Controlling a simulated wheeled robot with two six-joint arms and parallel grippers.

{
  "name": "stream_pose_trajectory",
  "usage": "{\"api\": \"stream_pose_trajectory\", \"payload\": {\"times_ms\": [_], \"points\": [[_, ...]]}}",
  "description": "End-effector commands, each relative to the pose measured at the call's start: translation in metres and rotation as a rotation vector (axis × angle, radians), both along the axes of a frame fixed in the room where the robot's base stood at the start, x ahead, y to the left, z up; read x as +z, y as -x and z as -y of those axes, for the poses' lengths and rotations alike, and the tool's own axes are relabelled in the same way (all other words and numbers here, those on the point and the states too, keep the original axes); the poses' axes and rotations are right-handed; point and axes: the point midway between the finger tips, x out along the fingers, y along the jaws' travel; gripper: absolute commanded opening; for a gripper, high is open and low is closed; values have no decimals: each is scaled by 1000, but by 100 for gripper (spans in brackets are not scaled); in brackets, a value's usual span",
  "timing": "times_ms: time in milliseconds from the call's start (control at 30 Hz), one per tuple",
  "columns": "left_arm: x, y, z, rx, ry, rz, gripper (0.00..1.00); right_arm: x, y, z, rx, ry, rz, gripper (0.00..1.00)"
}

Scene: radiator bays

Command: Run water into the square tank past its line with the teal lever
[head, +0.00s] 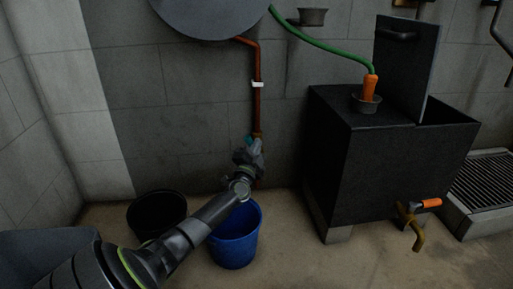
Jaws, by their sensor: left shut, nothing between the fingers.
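The square tank (345,170) is a black box on blocks at the right, with its lid (408,75) standing up. Its line and water level do not show from here. A green hose (325,46) ends in an orange nozzle (369,88) seated in a small cup on the tank's top. The teal lever (249,140) shows as a small patch beside the copper pipe on the wall, mostly hidden by my left gripper (255,147). That gripper is shut and empty at the lever; I cannot tell whether they touch. My right gripper is out of view.
A blue bucket (235,245) and a black bucket (150,213) stand on the floor below my left arm. A brass tap with an orange handle (428,203) juts from the tank's lower front. A floor grate (485,185) lies at the right.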

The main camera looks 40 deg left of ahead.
Motion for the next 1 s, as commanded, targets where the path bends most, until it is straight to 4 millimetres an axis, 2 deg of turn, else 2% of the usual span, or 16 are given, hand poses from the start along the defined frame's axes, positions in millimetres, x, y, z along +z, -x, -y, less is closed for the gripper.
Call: {"api": "stream_pose_trajectory", "payload": {"times_ms": [1000], "points": [[-3, 5, -4, 0, 71, 87, 0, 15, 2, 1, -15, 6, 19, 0]]}}
